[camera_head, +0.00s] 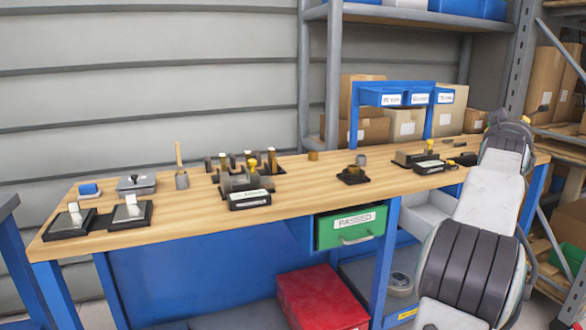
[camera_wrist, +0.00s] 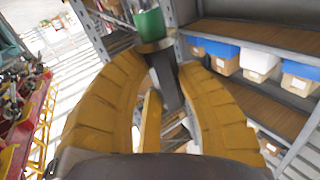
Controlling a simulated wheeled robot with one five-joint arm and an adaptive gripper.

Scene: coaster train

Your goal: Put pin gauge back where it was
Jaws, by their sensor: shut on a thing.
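In the wrist view, the two yellow fingers of my gripper (camera_wrist: 162,62) are closed around a grey piece with a green cylindrical end, which looks like the pin gauge (camera_wrist: 149,22). The green end sticks out beyond the fingertips. The gauge's lower part is partly hidden between the fingers. On the wooden bench, a dark rack (camera_head: 248,181) holds several upright pieces. I cannot tell which spot the gauge came from.
The wooden bench (camera_head: 295,200) also bears black-based blocks (camera_head: 131,212) at the left, a small dark stand (camera_head: 353,175) and another dark fixture (camera_head: 415,158). A green drawer (camera_head: 351,227) marked PASSED hangs below. Shelves with boxes stand behind. Bare wood lies between the fixtures.

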